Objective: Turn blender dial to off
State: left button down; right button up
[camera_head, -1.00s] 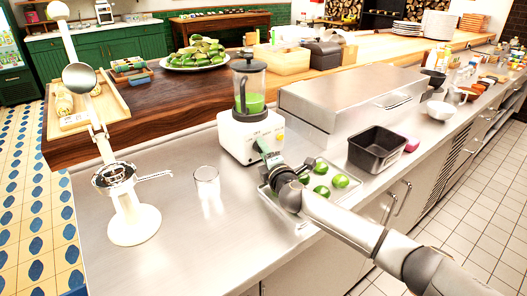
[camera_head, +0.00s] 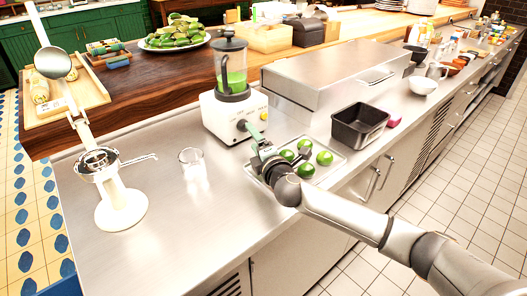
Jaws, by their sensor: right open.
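The blender (camera_head: 233,112) stands on the steel counter, with a white base and a clear jar holding green liquid. Its dark dial (camera_head: 241,125) shows on the front of the base, beside a small yellow mark. My right gripper (camera_head: 254,133) is in front of the base, open, its greenish fingers pointing at the dial's side of the base. Whether a finger touches the dial I cannot tell. My left gripper is not in view.
A metal tray (camera_head: 333,163) with several limes lies under my right wrist. A black bin (camera_head: 360,125) and a steel box (camera_head: 325,80) stand to the right. A glass (camera_head: 192,163) and a white lever press (camera_head: 121,204) stand left.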

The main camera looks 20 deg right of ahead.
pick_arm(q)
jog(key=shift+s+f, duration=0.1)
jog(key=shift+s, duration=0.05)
pick_arm(e)
jog(key=s, duration=0.7)
jog(key=shift+d+r, duration=0.15)
jog(key=shift+r, duration=0.05)
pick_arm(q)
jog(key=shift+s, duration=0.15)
